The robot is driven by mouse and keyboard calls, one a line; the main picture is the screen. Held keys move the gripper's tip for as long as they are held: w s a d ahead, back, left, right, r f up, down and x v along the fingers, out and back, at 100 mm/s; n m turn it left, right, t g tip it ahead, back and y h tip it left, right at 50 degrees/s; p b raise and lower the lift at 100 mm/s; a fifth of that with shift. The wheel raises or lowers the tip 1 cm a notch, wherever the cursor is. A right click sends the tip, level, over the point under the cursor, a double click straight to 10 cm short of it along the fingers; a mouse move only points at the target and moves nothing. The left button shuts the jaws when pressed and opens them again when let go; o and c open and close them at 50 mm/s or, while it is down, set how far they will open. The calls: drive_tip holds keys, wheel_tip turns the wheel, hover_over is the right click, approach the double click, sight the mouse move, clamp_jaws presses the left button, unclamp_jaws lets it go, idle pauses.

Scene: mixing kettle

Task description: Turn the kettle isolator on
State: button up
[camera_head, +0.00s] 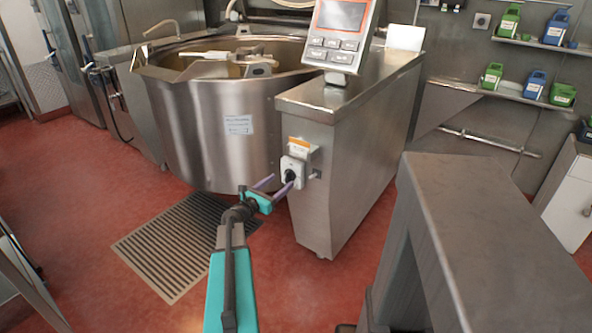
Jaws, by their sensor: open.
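The kettle isolator (292,170) is a small pale box with a black rotary knob, mounted low on the front of the steel kettle pillar. An orange and white label (299,145) sits just above it. My gripper (281,185) is open, with its two purple fingers pointing at the isolator from the lower left. The fingertips are at or very close to the knob; I cannot tell whether they touch it. The knob's exact angle is too small to read. The mixing kettle (208,130) is a large steel bowl to the left of the pillar.
A control panel (335,35) with a screen stands on top of the pillar. A floor drain grate (185,245) lies below the kettle. A grey steel surface (500,240) fills the right foreground. Wall shelves (495,91) hold green and blue containers. Red floor is open at left.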

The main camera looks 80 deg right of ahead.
sight(286, 177)
drive_tip(key=shift+x, duration=1.6)
drive_tip(key=shift+d, duration=0.1)
clamp_jaws()
